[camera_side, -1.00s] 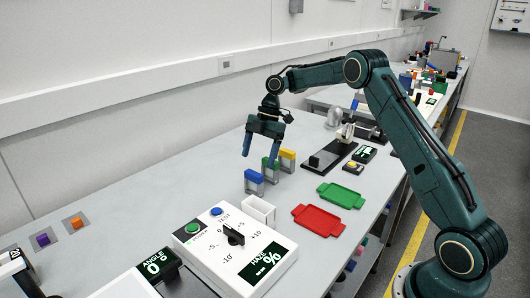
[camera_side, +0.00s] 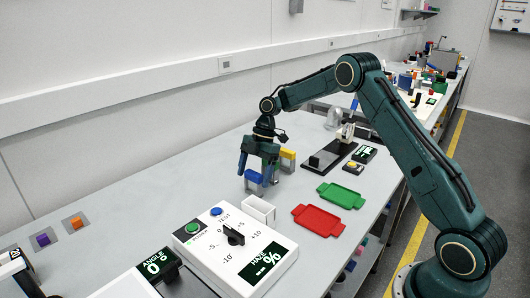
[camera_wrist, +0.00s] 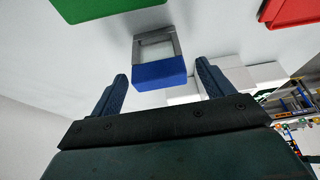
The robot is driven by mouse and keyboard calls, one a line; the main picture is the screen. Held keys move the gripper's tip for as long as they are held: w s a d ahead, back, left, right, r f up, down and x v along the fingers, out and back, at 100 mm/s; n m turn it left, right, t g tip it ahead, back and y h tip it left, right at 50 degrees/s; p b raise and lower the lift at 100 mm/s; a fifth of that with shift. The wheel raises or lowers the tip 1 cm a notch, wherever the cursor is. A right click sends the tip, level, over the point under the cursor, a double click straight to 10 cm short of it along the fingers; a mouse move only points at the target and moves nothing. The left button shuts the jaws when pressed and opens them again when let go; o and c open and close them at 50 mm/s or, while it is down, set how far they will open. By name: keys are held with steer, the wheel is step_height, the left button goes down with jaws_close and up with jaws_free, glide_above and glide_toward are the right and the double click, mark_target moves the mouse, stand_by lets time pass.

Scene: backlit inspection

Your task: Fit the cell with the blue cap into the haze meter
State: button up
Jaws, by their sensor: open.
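The cell with the blue cap (camera_side: 254,177) stands upright on the bench, at the near end of a short row of cells. In the wrist view its blue cap (camera_wrist: 158,75) and grey, clear-windowed body lie between the two fingers, with a gap on each side. My gripper (camera_side: 256,172) is open and low over this cell, one finger on each side, not closed on it. It also shows in the wrist view (camera_wrist: 160,72). The haze meter (camera_side: 205,263) is a white box with a dial, buttons and a "HAZE %" display, nearer the camera.
A yellow-capped cell (camera_side: 288,154) stands just behind my gripper. A red tray (camera_side: 318,220) and a green tray (camera_side: 341,195) lie to the right. A black rail fixture (camera_side: 328,155) is behind.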

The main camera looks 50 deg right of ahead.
steer(key=shift+a+f, duration=0.15)
steer(key=shift+f, duration=0.15)
steer(key=c, duration=1.4)
steer(key=shift+r, duration=0.15)
steer(key=shift+r, duration=4.9)
